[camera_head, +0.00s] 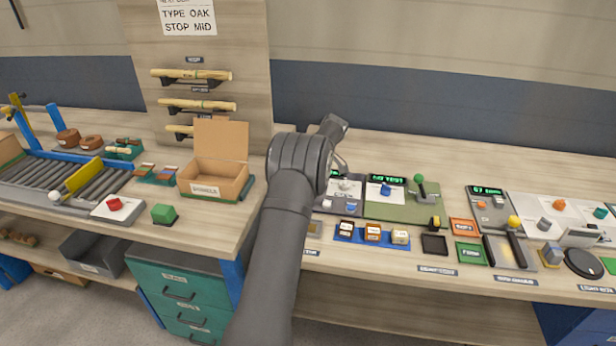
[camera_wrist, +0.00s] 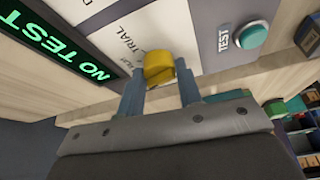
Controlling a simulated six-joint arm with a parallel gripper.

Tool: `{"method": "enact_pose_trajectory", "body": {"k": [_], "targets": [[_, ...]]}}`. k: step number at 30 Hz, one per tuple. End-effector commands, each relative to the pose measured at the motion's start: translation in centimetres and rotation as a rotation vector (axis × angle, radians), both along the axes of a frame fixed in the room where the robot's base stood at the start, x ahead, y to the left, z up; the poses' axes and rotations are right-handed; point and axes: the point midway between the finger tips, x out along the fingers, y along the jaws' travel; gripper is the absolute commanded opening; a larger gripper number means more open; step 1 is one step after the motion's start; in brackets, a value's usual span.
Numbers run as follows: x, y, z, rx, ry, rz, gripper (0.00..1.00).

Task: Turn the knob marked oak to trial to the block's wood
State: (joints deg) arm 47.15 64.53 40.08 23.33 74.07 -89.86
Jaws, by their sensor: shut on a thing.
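In the wrist view my gripper (camera_wrist: 159,75) is shut on a yellow knob (camera_wrist: 160,65), with one finger on each side of it. The knob sits on a pale panel (camera_wrist: 203,35). Beside it the printing ends in "TRIAL"; the rest of the label is cut off or hidden, so I cannot read "oak" there. In the head view my arm hides my fingers and this knob. Several small wood-toned blocks (camera_head: 372,231) sit in a blue tray (camera_head: 356,240) right of my arm. I cannot tell which block is meant.
In the wrist view a green-lit display (camera_wrist: 50,42) reads "NO TEST" and a teal button (camera_wrist: 252,35) is marked TEST. In the head view a sign (camera_head: 187,17) reads "TYPE OAK" and "STOP MID". An open cardboard box (camera_head: 214,187) stands left of my arm.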

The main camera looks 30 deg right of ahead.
Motion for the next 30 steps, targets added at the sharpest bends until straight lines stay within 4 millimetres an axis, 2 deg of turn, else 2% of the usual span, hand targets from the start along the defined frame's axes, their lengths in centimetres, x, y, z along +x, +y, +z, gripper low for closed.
{"method": "enact_pose_trajectory", "body": {"k": [9, 26, 27, 29, 30], "targets": [[0.08, -0.07, -0.03, 0.000, 0.000, 0.125, 0.09], [0.06, -0.04, -0.03, 0.000, 0.001, 0.150, 0.09], [0.06, -0.04, -0.03, 0.000, 0.001, 0.150, 0.40], [0.07, -0.05, -0.03, 0.000, 0.001, 0.150, 0.52], [0.07, -0.05, -0.03, 0.000, 0.001, 0.150, 0.54]]}}
